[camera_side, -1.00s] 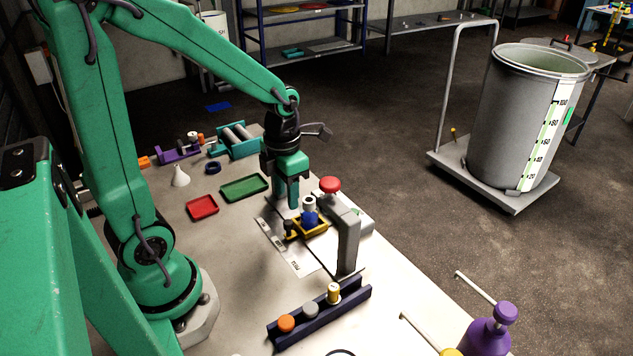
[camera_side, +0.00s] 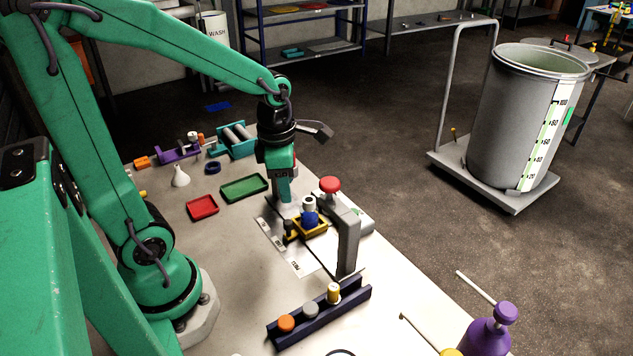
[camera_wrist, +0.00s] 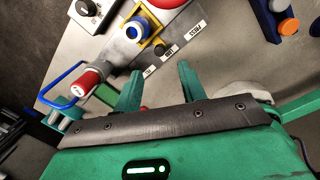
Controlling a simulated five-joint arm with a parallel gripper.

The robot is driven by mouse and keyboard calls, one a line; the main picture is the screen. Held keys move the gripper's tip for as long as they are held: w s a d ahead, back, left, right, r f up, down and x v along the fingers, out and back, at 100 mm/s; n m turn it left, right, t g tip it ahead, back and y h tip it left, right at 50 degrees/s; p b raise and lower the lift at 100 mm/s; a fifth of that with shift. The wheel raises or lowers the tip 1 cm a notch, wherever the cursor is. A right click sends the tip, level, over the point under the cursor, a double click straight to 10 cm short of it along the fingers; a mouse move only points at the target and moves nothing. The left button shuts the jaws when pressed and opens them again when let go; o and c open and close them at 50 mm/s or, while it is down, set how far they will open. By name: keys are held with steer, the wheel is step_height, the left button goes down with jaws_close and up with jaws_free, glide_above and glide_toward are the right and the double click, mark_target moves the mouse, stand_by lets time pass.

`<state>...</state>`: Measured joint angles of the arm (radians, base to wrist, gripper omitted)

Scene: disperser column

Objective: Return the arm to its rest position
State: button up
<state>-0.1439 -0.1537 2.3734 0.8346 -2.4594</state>
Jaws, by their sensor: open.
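My gripper (camera_side: 284,192) hangs at the end of my green arm, pointing down above the back of the bench, just behind and left of the disperser stand. Its two green fingers also show in the wrist view (camera_wrist: 158,90); they are apart with nothing between them. A blue cup with a white top (camera_side: 309,214) stands in a yellow holder (camera_side: 318,230) under the grey stand (camera_side: 348,240) with a red knob (camera_side: 330,184). The cup and holder also show ahead of the fingers in the wrist view.
A dark blue rack (camera_side: 318,318) with several coloured caps lies at the front. Red (camera_side: 202,207) and green (camera_side: 245,187) trays, a white funnel (camera_side: 180,176) and a teal rack (camera_side: 238,143) lie left. A grey drum (camera_side: 525,120) stands on a floor cart.

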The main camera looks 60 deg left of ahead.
steer(key=s+d+r+m+t, duration=0.2)
steer(key=r+m, duration=0.3)
steer(key=m, duration=1)
steer(key=s+d+r+m+t, duration=0.2)
steer(key=r+m, duration=0.3)
steer(key=m, duration=0.9)
steer(key=shift+s+m+t, duration=0.3)
steer(key=shift+s+m, duration=0.1)
steer(key=shift+s, duration=0.4)
